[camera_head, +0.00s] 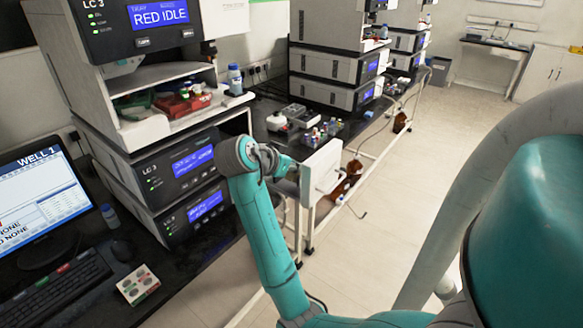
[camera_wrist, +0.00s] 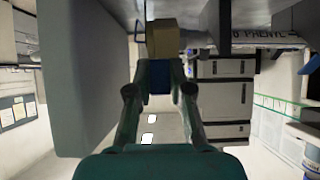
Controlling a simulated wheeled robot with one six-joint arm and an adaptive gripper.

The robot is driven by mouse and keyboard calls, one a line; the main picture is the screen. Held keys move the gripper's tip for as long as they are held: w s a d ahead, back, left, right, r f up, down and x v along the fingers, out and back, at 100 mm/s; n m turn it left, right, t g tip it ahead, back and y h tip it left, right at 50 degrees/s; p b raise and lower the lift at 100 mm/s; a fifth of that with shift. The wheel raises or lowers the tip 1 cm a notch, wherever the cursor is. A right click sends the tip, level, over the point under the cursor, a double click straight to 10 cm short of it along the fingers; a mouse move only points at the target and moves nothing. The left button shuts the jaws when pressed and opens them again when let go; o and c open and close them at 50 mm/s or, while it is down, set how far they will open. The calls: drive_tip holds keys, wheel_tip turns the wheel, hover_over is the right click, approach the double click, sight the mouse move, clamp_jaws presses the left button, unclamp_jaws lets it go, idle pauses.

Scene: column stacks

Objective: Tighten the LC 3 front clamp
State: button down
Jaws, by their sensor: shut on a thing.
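In the wrist view, my gripper (camera_wrist: 160,62) is shut on a tan block (camera_wrist: 162,36), which sits at its fingertips beside a large grey panel. I cannot tell whether this block is the LC 3 front clamp. A dark blue patch shows between the fingers just below the block. In the head view, my gripper (camera_head: 288,168) reaches the white panel (camera_head: 326,168) at the bench front; its fingertips are hard to make out there. The LC 3 stack (camera_head: 150,160) stands left of my arm, its top display reading "RED IDLE".
A monitor (camera_head: 45,195), a keyboard (camera_head: 60,290) and a card with coloured buttons (camera_head: 138,285) lie at the left. Small vials (camera_head: 328,128) stand on the bench behind the white panel. More instrument stacks (camera_head: 330,75) stand farther back. The floor (camera_head: 440,130) to the right is clear.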

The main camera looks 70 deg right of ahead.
drive_tip(key=shift+d+y, duration=0.1)
drive_tip(key=shift+y, duration=0.3)
drive_tip(key=c, duration=1)
unclamp_jaws()
drive_tip(key=shift+c, duration=0.2)
